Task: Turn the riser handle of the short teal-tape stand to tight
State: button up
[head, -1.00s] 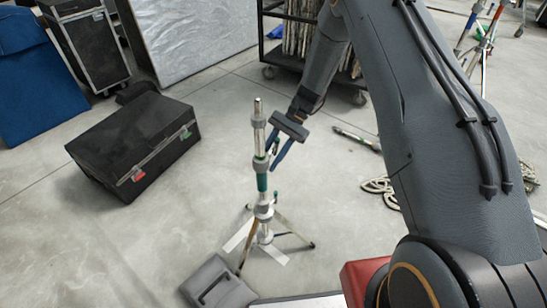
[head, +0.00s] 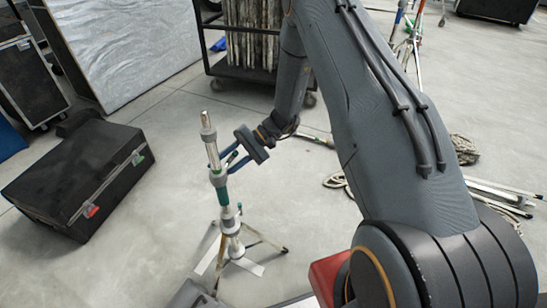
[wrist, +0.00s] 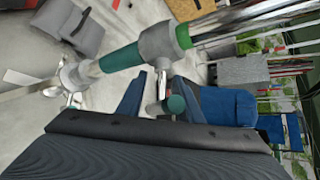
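The short stand (head: 222,196) stands upright on spread legs in the head view, with a teal tape band below its upper collar. In the wrist view the teal band (wrist: 120,58) and grey collar (wrist: 158,42) cross the top. The riser handle (wrist: 176,104) sticks out from the collar toward my palm, a short bar with a teal end. My gripper (wrist: 161,84) is open, with one blue finger on each side of the handle; I see gaps between them. In the head view my gripper (head: 230,158) is beside the collar, and the handle is mostly hidden by the fingers.
A black case (head: 75,175) lies on the floor left of the stand. A loaded cart (head: 240,50) stands behind. Coiled rope (head: 340,181) and another stand (head: 408,45) are to the right. A grey bag (wrist: 82,25) is by the stand's base.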

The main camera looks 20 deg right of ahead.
jog(key=d+r+n+t+y+b, duration=0.2)
jog(key=d+n+y+b, duration=0.35)
jog(key=d, duration=0.25)
jog(key=s+d+r+g+h+p, duration=0.1)
jog(key=s+r+g+h+p, duration=0.1)
jog(key=s+r+h+p, duration=0.4)
jog(key=s+d+r+g+h+p, duration=0.1)
jog(key=s+r+h+p, duration=0.5)
jog(key=s+r, duration=0.7)
jog(key=shift+s+d+m+g+h, duration=0.25)
jog(key=shift+s+m+g+h, duration=0.35)
jog(key=shift+s, duration=0.55)
